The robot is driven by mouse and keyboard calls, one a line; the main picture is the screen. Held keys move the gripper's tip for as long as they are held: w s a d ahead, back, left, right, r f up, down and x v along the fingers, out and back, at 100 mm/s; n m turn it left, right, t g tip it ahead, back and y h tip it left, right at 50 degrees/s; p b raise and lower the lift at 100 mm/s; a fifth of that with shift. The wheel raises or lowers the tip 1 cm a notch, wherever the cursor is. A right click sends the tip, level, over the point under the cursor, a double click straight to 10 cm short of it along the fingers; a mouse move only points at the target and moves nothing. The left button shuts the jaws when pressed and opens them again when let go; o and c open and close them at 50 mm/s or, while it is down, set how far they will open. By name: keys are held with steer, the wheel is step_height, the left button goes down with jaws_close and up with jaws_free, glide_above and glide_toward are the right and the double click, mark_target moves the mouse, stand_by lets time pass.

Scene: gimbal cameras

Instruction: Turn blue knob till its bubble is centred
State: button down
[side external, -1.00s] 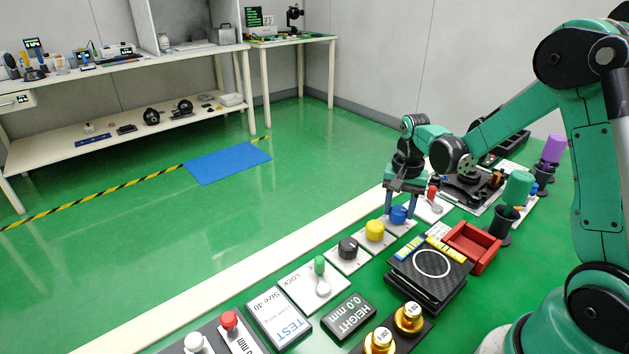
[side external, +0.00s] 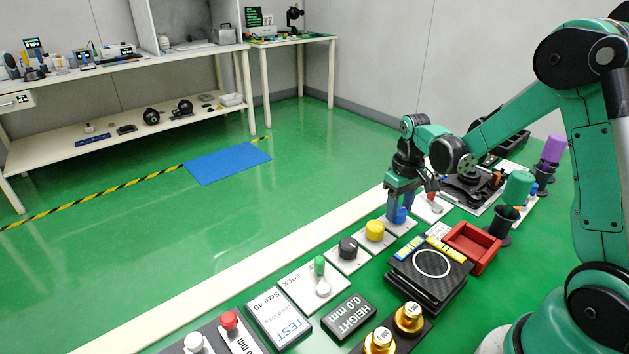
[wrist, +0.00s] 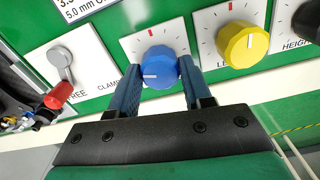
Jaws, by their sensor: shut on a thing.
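The blue knob (wrist: 159,68) sits on a white plate with a red mark above it, and its white pointer line faces left in the wrist view. My gripper (wrist: 162,88) is shut on the blue knob, one blue finger on each side. In the side external view my gripper (side external: 399,212) reaches down onto the blue knob (side external: 401,216), which is partly hidden by the fingers. Two small vials, one blue (side external: 410,247) and one yellow (side external: 440,247), lie at the black platform; their bubbles are too small to make out.
The yellow knob (wrist: 242,44) stands close beside the blue one, with a black knob (side external: 348,247) beyond it. A red-handled clamp lever (wrist: 58,94) is on the other side. A red tray (side external: 470,247) and black platform (side external: 430,275) are nearby.

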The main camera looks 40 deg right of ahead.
mark_target(399, 209)
steer(key=shift+n, duration=0.8)
steer(key=shift+c, duration=1.8)
jaws_free()
steer(key=shift+r, duration=0.1)
steer(key=shift+r, duration=2.75)
